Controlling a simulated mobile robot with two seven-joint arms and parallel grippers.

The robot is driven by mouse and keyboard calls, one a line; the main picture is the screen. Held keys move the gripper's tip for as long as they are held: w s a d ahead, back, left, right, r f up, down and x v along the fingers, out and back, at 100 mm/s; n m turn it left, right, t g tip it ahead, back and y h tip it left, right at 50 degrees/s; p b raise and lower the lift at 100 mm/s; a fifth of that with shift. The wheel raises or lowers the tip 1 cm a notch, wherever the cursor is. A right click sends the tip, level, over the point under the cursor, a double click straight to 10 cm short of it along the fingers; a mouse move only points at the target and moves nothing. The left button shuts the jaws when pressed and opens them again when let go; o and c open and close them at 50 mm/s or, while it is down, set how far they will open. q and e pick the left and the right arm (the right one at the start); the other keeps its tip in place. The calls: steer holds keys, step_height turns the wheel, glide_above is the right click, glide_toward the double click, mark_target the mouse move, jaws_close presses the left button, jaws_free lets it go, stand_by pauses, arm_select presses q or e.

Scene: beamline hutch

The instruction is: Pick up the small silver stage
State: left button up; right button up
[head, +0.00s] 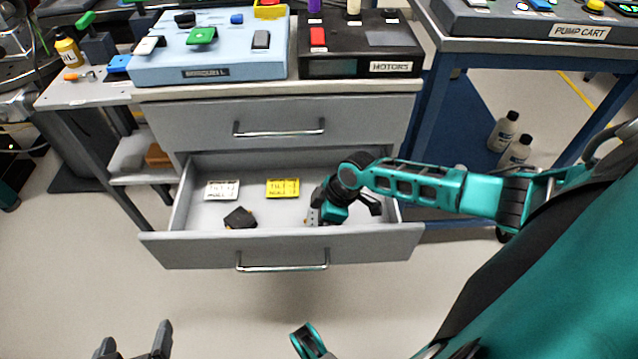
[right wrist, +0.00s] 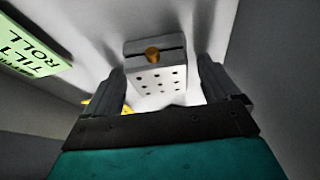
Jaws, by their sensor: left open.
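The small silver stage (right wrist: 157,75) is a pale block with rows of small holes and a brass knob, in the right wrist view. It lies in the open drawer; in the head view my right arm mostly hides it. My right gripper (right wrist: 161,66) is open, with one finger on each side of the stage. Gaps show between the fingers and the block. In the head view my right gripper (head: 326,212) is down in the drawer's right part. My left gripper (head: 138,345) is open and empty at the bottom edge, in front of the drawer.
The open drawer (head: 190,247) also holds a white label card (head: 222,190), a yellow label card (head: 283,188) and a dark block (head: 239,217). A pale green label (right wrist: 27,45) shows in the right wrist view. A closed drawer (head: 200,122) sits above.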

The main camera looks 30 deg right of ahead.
steer(key=c, duration=1.2)
steer(key=shift+r, duration=0.55)
step_height(320, 180, up, 19)
steer(key=p, duration=0.7)
